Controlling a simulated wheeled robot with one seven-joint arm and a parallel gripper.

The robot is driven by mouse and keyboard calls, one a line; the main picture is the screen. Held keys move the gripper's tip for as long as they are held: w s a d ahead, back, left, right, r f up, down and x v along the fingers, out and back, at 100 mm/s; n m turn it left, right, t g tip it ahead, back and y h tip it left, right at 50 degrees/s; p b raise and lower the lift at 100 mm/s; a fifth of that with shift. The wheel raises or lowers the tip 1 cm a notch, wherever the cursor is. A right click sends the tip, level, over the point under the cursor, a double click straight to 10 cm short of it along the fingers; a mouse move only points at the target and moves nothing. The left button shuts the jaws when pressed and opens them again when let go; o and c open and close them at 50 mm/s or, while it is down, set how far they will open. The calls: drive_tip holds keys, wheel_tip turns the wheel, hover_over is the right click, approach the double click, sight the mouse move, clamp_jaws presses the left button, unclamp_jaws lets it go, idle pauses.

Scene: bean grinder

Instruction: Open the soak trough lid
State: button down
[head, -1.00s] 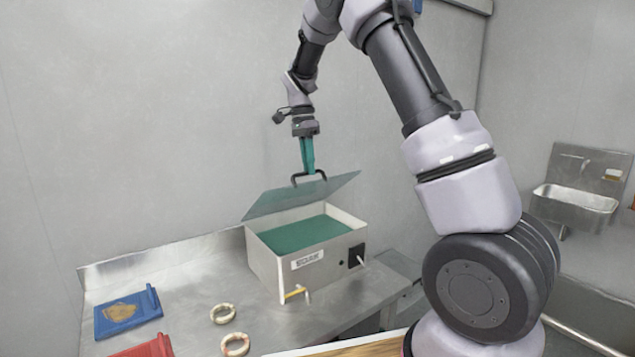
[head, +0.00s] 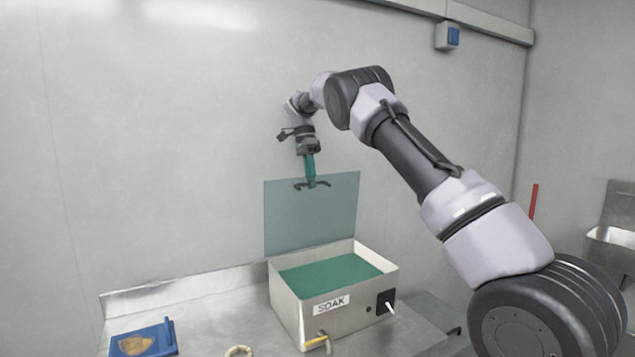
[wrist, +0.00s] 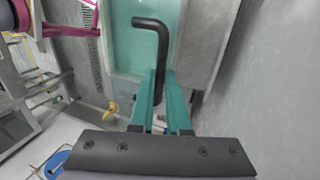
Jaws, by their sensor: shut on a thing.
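The soak trough (head: 318,318) is a steel box labelled SOAK on the counter, with a green surface inside. Its translucent lid (head: 300,222) stands nearly upright on the far edge, clear of the opening. My gripper (head: 311,182) is shut on the dark lid handle (head: 325,184) near the lid's upper edge. In the wrist view, the green fingers of my gripper (wrist: 165,90) close around the black bar of the handle (wrist: 152,24). The fingers partly hide the handle.
A blue tray (head: 165,335) with a tan patch lies on the counter (head: 215,310) at left, beside a pale ring (head: 239,351). The wall is close behind the lid.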

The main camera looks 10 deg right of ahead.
drive_tip(key=shift+w+a+f, duration=0.25)
drive_tip(key=shift+w+f, duration=0.1)
drive_tip(key=shift+w, duration=0.05)
drive_tip(key=c, duration=0.9)
unclamp_jaws()
drive_tip(key=shift+r, duration=0.1)
drive_tip(key=shift+r, duration=0.1)
